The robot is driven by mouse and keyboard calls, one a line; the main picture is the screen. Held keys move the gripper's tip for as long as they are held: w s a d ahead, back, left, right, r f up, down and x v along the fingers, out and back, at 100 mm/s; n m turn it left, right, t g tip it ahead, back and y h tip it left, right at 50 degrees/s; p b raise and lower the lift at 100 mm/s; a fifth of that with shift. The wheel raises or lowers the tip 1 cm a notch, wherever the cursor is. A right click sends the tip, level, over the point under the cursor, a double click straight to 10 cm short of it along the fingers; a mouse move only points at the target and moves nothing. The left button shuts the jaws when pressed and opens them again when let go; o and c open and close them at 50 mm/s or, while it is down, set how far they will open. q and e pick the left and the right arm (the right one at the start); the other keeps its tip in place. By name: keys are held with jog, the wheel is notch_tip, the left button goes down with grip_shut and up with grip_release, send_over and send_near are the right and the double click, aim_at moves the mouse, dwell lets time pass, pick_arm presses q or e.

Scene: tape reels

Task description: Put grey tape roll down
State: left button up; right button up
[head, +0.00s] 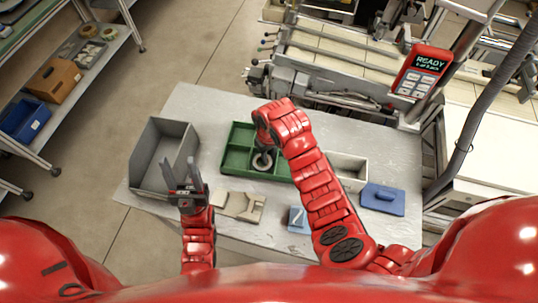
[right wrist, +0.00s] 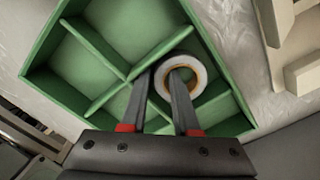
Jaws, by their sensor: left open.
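The grey tape roll (right wrist: 201,72), a pale ring with a brown core, shows in the right wrist view within the outline of one compartment of the green divided tray (right wrist: 50,40). My right gripper (right wrist: 163,75) has one finger in the roll's hole and the other outside it, shut on the ring's wall. I cannot tell whether the roll touches the tray floor. In the head view the roll (head: 262,162) shows below my right gripper, inside the tray (head: 237,135). My left gripper (head: 180,172) is open and empty by the grey bin (head: 150,140).
A white bin (head: 350,168) and a blue lidded block (head: 383,198) stand right of the tray. Beige parts (head: 240,206) and a small blue item (head: 298,217) lie at the table's front. A shelf rack (head: 75,60) is at left; a machine with a red keypad (head: 421,72) is behind.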

aim_at(269, 158)
jog(key=shift+r, duration=0.25)
jog(key=shift+r+p, duration=0.3)
jog(key=shift+r, duration=0.05)
notch_tip(269, 158, up, 11)
jog(key=p, duration=0.5)
